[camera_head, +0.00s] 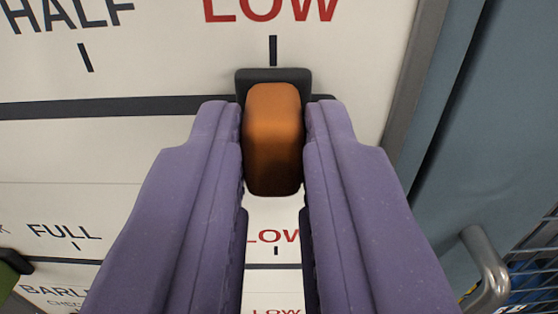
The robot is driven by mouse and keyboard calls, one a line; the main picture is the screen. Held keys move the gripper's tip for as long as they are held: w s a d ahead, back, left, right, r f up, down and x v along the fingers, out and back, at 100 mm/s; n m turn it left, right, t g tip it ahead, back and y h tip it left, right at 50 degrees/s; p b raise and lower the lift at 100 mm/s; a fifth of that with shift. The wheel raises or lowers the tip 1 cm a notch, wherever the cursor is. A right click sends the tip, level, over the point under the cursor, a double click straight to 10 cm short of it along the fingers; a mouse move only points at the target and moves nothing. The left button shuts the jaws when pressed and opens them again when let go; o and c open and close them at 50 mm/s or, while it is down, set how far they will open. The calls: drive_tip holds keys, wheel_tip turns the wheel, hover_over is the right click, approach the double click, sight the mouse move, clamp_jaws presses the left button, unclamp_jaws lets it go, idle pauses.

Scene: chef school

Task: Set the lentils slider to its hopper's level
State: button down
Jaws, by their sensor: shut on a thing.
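An orange slider knob (272,140) on a dark carriage stands on a dark horizontal track (120,106) of a white board. It sits at the track's right end, under the tick below the red word LOW (272,12). My gripper (273,130) is shut on the orange knob, one purple finger on each side. The HALF mark (80,15) with its tick is to the left on the same track. The row's name is out of view, so I cannot tell from here that it is the lentils slider. No hopper shows.
Lower tracks run below, with FULL (65,231) and smaller LOW marks. A green knob (10,268) is at the lower left, near the word BARLEY. A blue-grey panel with a metal handle (485,265) and a wire rack (535,262) are on the right.

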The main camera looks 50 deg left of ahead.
drive_tip(key=shift+d+r, duration=0.1)
drive_tip(key=shift+d, duration=0.05)
drive_tip(key=c, duration=1.5)
unclamp_jaws()
drive_tip(key=shift+w, duration=0.1)
drive_tip(key=o, duration=0.4)
drive_tip(key=shift+o, duration=0.3)
drive_tip(key=shift+w+d, duration=0.1)
drive_tip(key=shift+w, duration=0.05)
drive_tip(key=b+v, duration=0.1)
drive_tip(key=v, duration=0.6)
drive_tip(key=shift+s+d, duration=0.25)
drive_tip(key=shift+s, duration=0.05)
